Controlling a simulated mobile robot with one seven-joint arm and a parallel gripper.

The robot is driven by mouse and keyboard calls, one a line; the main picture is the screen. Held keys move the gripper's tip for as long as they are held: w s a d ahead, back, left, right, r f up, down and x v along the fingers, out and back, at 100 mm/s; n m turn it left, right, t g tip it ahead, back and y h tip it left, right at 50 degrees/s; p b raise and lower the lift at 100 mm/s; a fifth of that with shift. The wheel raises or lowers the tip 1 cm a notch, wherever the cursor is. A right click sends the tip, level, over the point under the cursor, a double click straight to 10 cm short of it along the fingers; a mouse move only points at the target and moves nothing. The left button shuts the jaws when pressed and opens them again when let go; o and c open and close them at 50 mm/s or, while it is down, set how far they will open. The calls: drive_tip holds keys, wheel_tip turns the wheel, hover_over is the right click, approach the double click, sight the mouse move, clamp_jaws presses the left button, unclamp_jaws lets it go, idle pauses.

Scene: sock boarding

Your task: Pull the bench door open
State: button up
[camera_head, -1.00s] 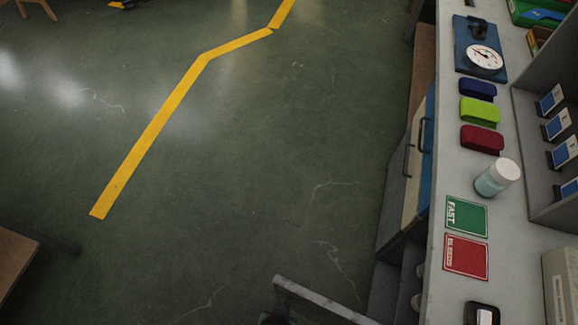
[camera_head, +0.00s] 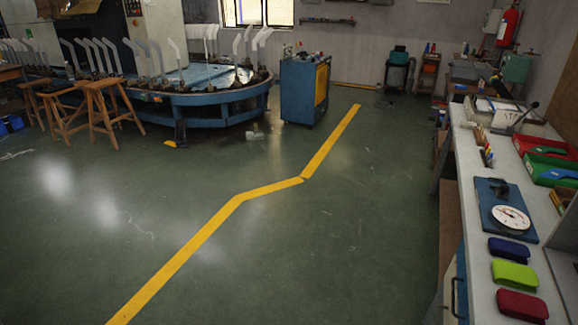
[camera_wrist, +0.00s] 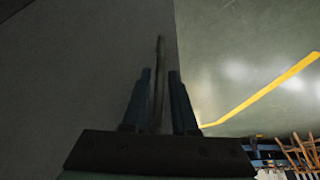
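In the wrist view, the two blue fingers of my gripper (camera_wrist: 160,75) stand apart, one on each side of a thin dark bar, which looks like the door handle (camera_wrist: 160,48). Narrow gaps seem to show between the bar and the fingers, so the gripper looks open around it. Behind the bar is a plain grey panel (camera_wrist: 75,75); I cannot tell whether it is the door face. In the head view, a blue bench front (camera_head: 462,268) with a dark handle (camera_head: 455,298) shows at the lower right, cut by the frame edge. My gripper is not in the head view.
Green floor (camera_head: 340,265) with a yellow line (camera_head: 200,237) is open left of the bench. A blue cabinet (camera_head: 304,90) and a round machine (camera_head: 200,101) stand farther back.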

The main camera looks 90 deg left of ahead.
drive_tip(key=shift+o, duration=0.9)
drive_tip(key=shift+r, duration=0.15)
drive_tip(key=p+v, duration=0.2)
drive_tip(key=v, duration=1)
drive_tip(key=shift+d+r, duration=0.25)
drive_tip(key=shift+r, duration=0.1)
